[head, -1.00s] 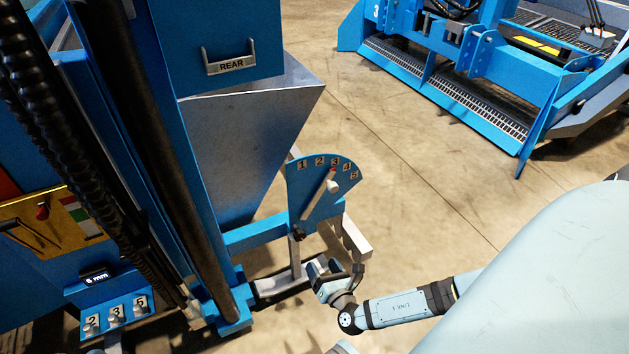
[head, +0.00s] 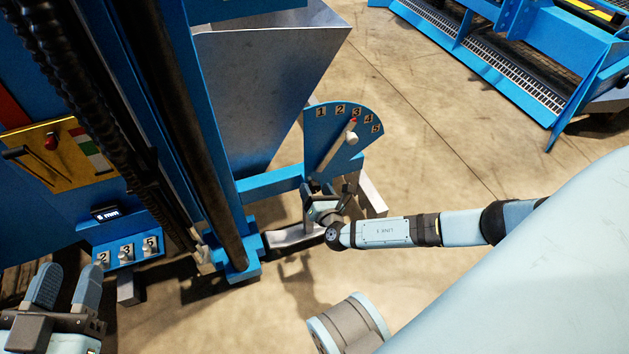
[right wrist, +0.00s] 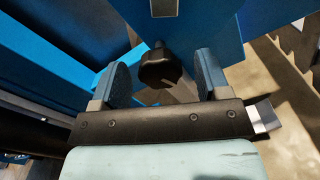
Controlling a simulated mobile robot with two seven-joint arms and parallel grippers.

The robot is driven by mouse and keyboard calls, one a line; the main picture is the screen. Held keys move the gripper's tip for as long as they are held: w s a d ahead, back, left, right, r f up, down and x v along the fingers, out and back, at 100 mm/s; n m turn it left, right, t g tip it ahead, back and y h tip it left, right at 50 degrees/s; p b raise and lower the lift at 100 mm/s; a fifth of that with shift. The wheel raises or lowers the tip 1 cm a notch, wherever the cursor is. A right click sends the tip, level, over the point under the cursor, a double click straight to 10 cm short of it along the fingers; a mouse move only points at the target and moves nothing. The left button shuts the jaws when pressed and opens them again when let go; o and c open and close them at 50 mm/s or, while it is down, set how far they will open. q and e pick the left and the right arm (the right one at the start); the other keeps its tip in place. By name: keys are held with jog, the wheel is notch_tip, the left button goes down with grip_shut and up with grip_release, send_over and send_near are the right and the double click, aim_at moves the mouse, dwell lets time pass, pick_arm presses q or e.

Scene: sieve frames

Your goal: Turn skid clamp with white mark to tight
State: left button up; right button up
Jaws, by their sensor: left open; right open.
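A black lobed knob (right wrist: 160,66) sits between the two blue fingers of my right gripper in the right wrist view. It looks like a clamp knob on a grey metal post; I see no white mark on it. My right gripper (right wrist: 163,80) is open around it, with a gap visible on both sides. In the head view my right gripper (head: 316,194) is just below the blue numbered dial and hides the knob. A grey skid bar (head: 291,237) lies low by the floor. My left gripper (head: 66,276) is open and empty at the lower left.
The blue dial plate (head: 329,150) carries a pale lever with a white knob (head: 352,138) near 3. Numbered switches (head: 126,252) and a yellow panel (head: 50,152) are on the blue machine at left. Concrete floor (head: 450,130) is open at right.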

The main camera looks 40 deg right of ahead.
jog(key=shift+w+d, duration=0.15)
jog(key=shift+w, duration=0.5)
jog(key=c, duration=0.9)
jog(key=shift+c, duration=0.2)
